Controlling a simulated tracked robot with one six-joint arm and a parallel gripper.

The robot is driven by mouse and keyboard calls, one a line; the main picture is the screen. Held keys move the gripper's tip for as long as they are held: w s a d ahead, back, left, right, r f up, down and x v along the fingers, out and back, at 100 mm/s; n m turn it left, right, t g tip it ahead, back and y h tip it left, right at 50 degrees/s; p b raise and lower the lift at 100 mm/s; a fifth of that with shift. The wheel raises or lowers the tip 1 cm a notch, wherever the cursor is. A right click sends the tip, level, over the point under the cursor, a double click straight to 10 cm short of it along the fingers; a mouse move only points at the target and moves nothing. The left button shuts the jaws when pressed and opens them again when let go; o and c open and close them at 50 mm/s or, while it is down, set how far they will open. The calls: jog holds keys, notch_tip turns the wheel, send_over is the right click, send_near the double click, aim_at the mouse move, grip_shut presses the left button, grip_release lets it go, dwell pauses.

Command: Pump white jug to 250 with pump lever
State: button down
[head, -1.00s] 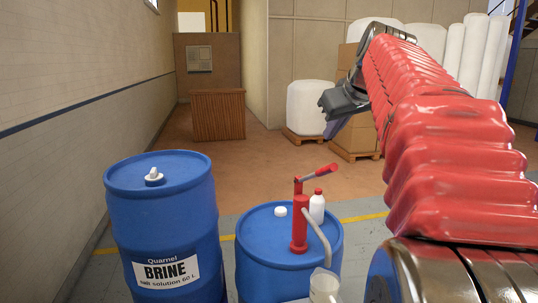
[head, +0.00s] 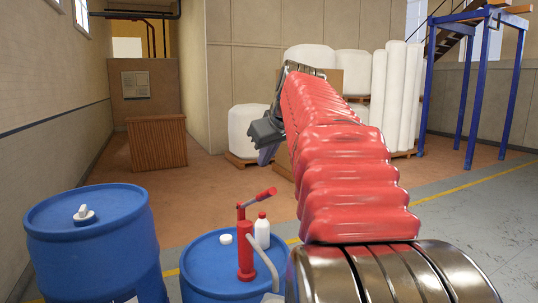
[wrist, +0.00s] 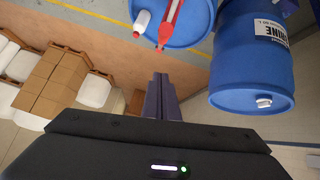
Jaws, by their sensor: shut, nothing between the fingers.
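The red hand pump (head: 245,258) stands on a blue drum (head: 203,268). Its red-tipped pump lever (head: 258,199) slants up to the right. The pump's grey spout bends down to the right, and a small piece of the white jug (head: 272,298) shows at the bottom edge. The jug's level and scale are out of view. My gripper (head: 265,156) is raised beyond and above the lever, apart from it, shut and empty. In the wrist view the shut fingers (wrist: 160,96) are below the red lever (wrist: 171,22) in the picture.
A white bottle with a red cap (head: 262,231) and a white cap (head: 226,239) sit beside the pump on the drum top. A blue brine drum (head: 92,240) stands left. Wrapped pallets and white rolls (head: 402,95) stand behind. Floor (head: 480,210) is clear on the right.

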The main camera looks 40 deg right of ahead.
send_over(263, 192)
jog(key=w, duration=0.1)
notch_tip(263, 192, down, 5)
jog(key=shift+s+f, duration=1)
jog(key=shift+f, duration=0.4)
jog(key=shift+s+d, duration=0.15)
jog(key=shift+d, duration=0.15)
jog(key=shift+a, duration=0.25)
jog(key=shift+f, duration=0.15)
